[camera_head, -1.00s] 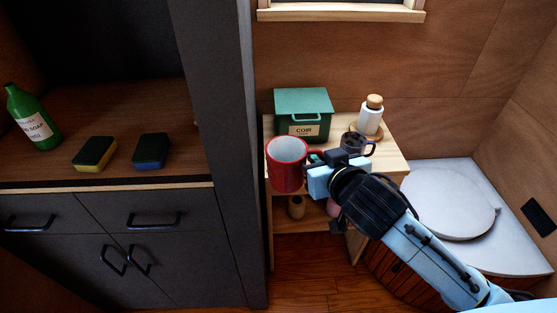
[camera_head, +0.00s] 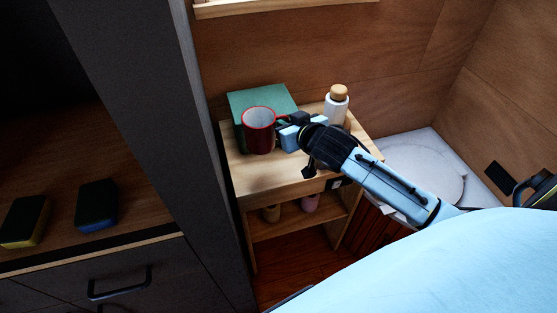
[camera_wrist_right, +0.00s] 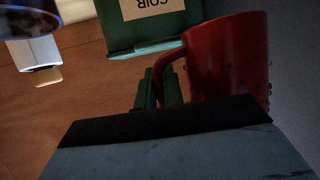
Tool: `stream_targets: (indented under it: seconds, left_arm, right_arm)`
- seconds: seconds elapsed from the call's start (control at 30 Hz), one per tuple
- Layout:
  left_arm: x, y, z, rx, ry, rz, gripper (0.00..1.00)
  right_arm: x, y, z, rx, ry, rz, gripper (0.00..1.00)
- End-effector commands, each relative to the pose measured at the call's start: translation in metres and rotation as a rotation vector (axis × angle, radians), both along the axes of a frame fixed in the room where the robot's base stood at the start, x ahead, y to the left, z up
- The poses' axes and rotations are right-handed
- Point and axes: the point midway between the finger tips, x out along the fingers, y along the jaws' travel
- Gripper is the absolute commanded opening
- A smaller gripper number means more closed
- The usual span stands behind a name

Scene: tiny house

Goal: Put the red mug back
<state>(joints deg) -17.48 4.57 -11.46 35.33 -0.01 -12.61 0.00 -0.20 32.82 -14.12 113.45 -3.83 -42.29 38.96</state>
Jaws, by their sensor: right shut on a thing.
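The red mug (camera_head: 258,140) is upright in front of the green box in the head view, over the top of the small wooden shelf unit (camera_head: 265,178). I cannot tell whether its base touches that top. My right gripper (camera_head: 284,121) reaches in from the right and is shut on the mug's handle. In the right wrist view the mug (camera_wrist_right: 228,60) fills the upper right, with its handle between my fingers (camera_wrist_right: 160,88). My left gripper is not in view.
The green box (camera_head: 262,98) stands at the back of the shelf top, with a white bottle (camera_head: 336,108) to its right. A dark cabinet wall (camera_head: 170,130) rises close on the left. The shelf top's front left is clear. Two sponges (camera_head: 97,203) (camera_head: 24,220) lie on the counter.

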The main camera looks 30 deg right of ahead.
Motion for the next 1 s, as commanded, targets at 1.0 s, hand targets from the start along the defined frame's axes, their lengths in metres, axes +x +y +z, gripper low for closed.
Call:
stream_targets:
  seconds: [1.0]
  left_arm:
    - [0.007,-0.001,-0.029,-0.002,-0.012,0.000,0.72]
  right_arm:
    - [0.001,0.001,-0.125,0.002,-0.004,0.001,0.00]
